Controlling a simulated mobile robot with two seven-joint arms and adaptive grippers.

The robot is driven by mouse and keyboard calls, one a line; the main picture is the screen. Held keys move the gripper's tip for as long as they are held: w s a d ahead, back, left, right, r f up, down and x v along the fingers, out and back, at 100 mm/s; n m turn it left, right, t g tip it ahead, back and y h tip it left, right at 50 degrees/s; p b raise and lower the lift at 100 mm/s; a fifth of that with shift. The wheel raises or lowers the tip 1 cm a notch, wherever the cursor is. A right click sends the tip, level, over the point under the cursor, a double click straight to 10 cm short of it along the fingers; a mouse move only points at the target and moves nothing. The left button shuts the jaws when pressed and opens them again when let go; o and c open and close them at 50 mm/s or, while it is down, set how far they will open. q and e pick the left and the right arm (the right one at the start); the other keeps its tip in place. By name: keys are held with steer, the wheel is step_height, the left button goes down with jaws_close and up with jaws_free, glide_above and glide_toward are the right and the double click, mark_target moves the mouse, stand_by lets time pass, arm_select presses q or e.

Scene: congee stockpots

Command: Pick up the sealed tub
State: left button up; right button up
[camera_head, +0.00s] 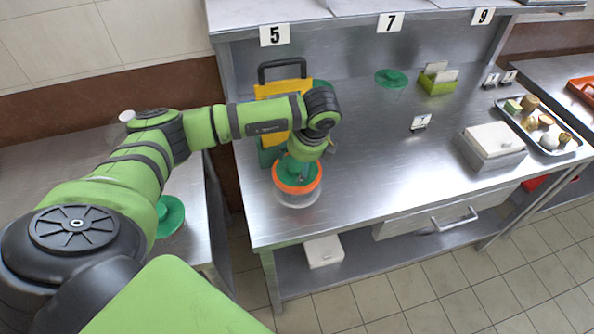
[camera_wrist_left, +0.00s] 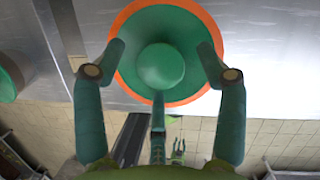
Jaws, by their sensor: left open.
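The sealed tub (camera_head: 299,192) stands at the front left corner of the steel counter. It has a clear body and a green lid with an orange rim. In the left wrist view its lid (camera_wrist_left: 161,68) with a round green knob fills the upper middle. My left gripper (camera_head: 298,172) is over the lid, partly hidden by its own wrist. In the left wrist view the open fingers (camera_wrist_left: 164,62) lie on either side of the knob, over the lid's rim. I cannot tell whether they touch the lid. My right gripper is not in view.
A yellow and green item with a dark handle (camera_head: 282,88) stands close behind the tub. Another green lid (camera_head: 391,78), a green card holder (camera_head: 437,80), a steel box (camera_head: 491,145) and a food tray (camera_head: 538,128) are farther right. The counter's middle (camera_head: 370,140) is clear.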

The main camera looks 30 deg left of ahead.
arm_select(q)
jaws_close()
stand_by(0.3)
